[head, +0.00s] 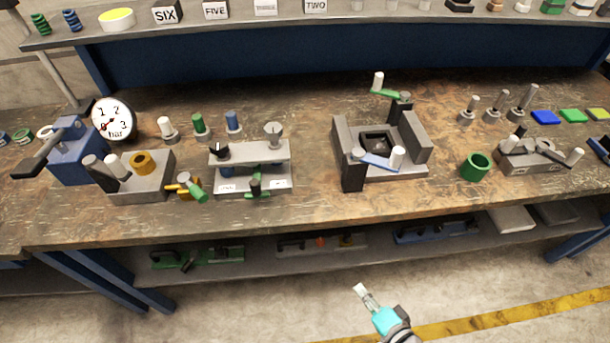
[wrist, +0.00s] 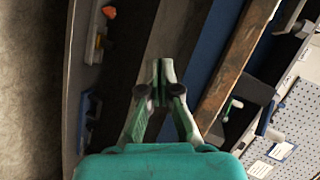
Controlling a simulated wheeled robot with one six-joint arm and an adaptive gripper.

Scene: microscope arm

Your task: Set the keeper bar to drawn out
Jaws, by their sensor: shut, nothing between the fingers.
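A grey block fixture (head: 416,172) with a dark square recess stands mid-bench. A blue bar (head: 372,160) with a white knob (head: 397,156) lies across its front, and a green lever (head: 388,94) with a white knob is at its back. I cannot tell for certain which part is the keeper bar. The blue bar (wrist: 265,117) and green lever (wrist: 228,108) seem to show at the right of the wrist view. My gripper (head: 361,289) is in front of the bench, apart from the fixture. Its fingers (wrist: 161,68) are together and empty.
The bench's front edge (head: 300,222) and a lower shelf (head: 280,270) with parts lie between my gripper and the fixture. A two-tier grey fixture (head: 283,152) stands left, a green cup (head: 475,167) right. Open floor (head: 240,315) surrounds my gripper.

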